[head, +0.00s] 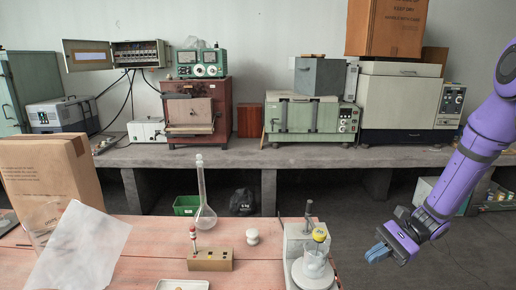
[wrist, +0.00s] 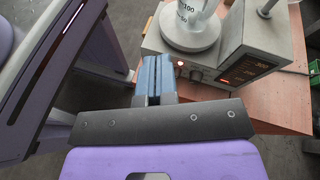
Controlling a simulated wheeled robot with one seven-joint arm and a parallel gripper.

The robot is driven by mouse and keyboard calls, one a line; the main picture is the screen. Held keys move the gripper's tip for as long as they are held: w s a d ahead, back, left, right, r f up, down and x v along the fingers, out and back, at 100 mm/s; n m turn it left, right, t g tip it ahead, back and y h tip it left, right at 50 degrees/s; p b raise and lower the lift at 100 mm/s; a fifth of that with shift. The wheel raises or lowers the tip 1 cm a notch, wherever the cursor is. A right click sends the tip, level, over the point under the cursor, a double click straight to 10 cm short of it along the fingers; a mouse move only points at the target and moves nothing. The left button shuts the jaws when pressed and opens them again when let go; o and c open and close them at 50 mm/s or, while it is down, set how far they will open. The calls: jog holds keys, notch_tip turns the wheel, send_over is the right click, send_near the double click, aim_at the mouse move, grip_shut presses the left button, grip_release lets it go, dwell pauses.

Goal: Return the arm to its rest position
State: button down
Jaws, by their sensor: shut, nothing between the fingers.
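My purple arm (head: 475,150) comes in from the right in the head view. My gripper (head: 378,253) hangs at its lower end, to the right of the table's edge, with its blue fingers pointing down and left. In the wrist view the blue fingers of my gripper (wrist: 153,78) are together with nothing between them. The gripper is apart from the hotplate device (head: 294,240), which stands at the table's right edge and also shows in the wrist view (wrist: 255,45).
A concrete bench (head: 235,156) with instruments runs behind. Floor right of the table is open.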

jog(key=s+r+n+t+h, duration=0.4)
jog(key=s+r+n+h, duration=0.2)
jog(key=s+r, duration=0.3)
jog(key=s+d+r+n+t+h, duration=0.1)
jog(key=s+r+n+t+h, duration=0.4)
jog(key=s+r, duration=0.5)
jog(key=shift+d+r+n+h, duration=0.45)
jog(key=shift+r+h, duration=0.75)
jog(key=shift+r, duration=2.8)
jog(key=shift+s+a, duration=0.1)
